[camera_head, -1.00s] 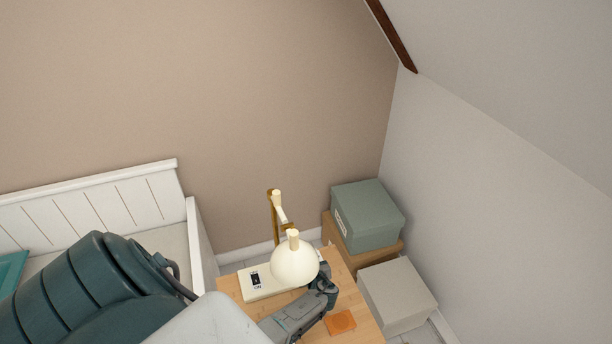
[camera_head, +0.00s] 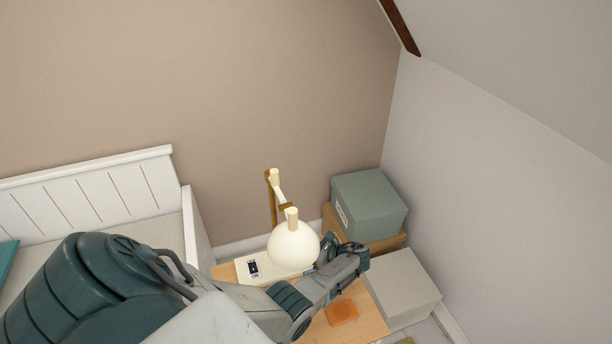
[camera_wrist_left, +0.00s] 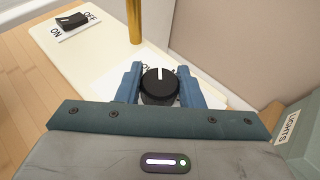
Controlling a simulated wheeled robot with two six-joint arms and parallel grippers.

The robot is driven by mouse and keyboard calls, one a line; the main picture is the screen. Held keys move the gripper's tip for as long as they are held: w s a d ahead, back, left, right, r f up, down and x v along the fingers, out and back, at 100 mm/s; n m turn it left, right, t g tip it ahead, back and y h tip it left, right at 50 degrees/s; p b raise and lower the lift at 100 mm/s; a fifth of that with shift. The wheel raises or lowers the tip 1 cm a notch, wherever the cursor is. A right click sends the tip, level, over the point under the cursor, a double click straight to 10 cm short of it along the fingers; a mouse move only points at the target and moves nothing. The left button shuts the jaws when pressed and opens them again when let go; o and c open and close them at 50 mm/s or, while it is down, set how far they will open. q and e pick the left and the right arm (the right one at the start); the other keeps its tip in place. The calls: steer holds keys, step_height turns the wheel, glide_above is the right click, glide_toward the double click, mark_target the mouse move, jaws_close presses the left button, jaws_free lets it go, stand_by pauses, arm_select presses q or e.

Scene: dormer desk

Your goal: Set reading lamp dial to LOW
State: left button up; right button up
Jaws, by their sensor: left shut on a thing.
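The cream reading lamp (camera_head: 293,246) stands on the wooden desk, its base (camera_head: 243,272) partly under the shade. In the left wrist view the black round dial (camera_wrist_left: 159,88) sits on the lamp base, its white mark pointing up the picture, toward the brass post (camera_wrist_left: 134,20). The lettering around the dial is mostly hidden by the fingers, and I cannot read it. My left gripper (camera_wrist_left: 160,84) is shut on the dial, one blue finger on each side. In the head view the lamp shade and my wrist hide the dial. My right gripper is not in view.
A black ON/OFF rocker switch (camera_wrist_left: 71,20) is on the far end of the base. An orange coaster (camera_head: 342,312) lies on the desk (camera_head: 378,328). A green box (camera_head: 368,205) on a brown box and a pale grey box (camera_head: 402,285) stand right. A white bed (camera_head: 90,200) is left.

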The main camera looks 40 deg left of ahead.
arm_select(q)
steer(key=shift+a+r+g, duration=0.1)
steer(key=shift+g, duration=0.2)
steer(key=o, duration=1)
steer(key=b+v, duration=0.1)
steer(key=v, duration=0.9)
steer(key=shift+d+r, duration=0.15)
steer(key=shift+d, duration=0.25)
